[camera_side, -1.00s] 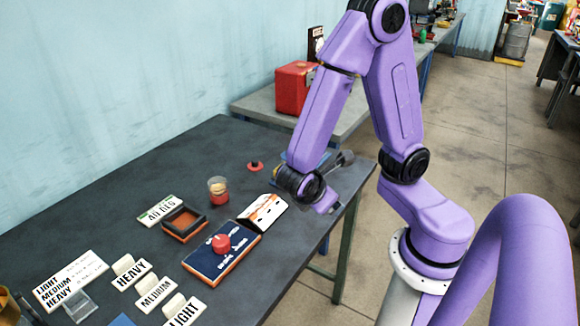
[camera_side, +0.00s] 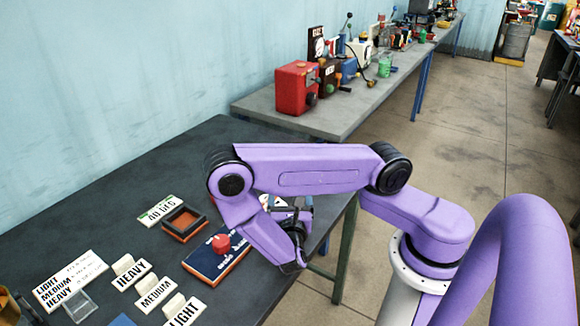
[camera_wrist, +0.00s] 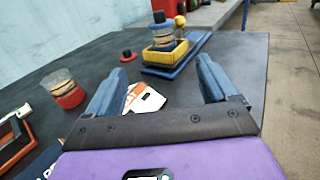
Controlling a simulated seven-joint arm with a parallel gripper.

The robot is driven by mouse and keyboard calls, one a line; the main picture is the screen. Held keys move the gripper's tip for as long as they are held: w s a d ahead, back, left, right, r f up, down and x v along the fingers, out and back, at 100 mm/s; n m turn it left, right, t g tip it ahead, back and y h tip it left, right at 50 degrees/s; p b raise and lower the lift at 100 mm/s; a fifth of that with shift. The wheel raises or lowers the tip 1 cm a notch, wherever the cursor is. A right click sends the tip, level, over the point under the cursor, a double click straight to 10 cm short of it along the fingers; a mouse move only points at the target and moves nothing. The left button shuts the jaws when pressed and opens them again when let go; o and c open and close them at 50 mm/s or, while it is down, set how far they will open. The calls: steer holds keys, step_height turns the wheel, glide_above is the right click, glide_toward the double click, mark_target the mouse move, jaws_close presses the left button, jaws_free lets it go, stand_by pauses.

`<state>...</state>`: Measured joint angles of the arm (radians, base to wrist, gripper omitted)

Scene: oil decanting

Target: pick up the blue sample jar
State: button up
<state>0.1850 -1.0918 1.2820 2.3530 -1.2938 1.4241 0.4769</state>
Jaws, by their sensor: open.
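In the wrist view, a jar with a dark blue upper part and pale bands, which looks like the blue sample jar (camera_wrist: 164,28), stands upright in a yellow open box (camera_wrist: 166,53) on a blue board (camera_wrist: 184,61). My gripper (camera_wrist: 166,66) is open and empty. Its two blue fingers point toward the box, which lies beyond the fingertips and between them in the picture. The jar is apart from the fingers. In the side view my arm hides the jar and most of the gripper.
A jar with a red bottom (camera_wrist: 64,89) stands left of my gripper, with a red-and-black knob (camera_wrist: 127,55) farther back. A white-and-orange card (camera_wrist: 145,99) lies below the fingers. In the side view, a blue box with a red knob (camera_side: 221,243) and label cards (camera_side: 131,272) are near my arm.

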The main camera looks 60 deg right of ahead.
steer(key=x, duration=1.6)
steer(key=shift+s+d+r, duration=0.1)
steer(key=shift+d+r, duration=0.15)
steer(key=shift+r, duration=0.1)
steer(key=shift+w+d, duration=0.35)
steer(key=shift+d, duration=0.1)
steer(key=c, duration=1.3)
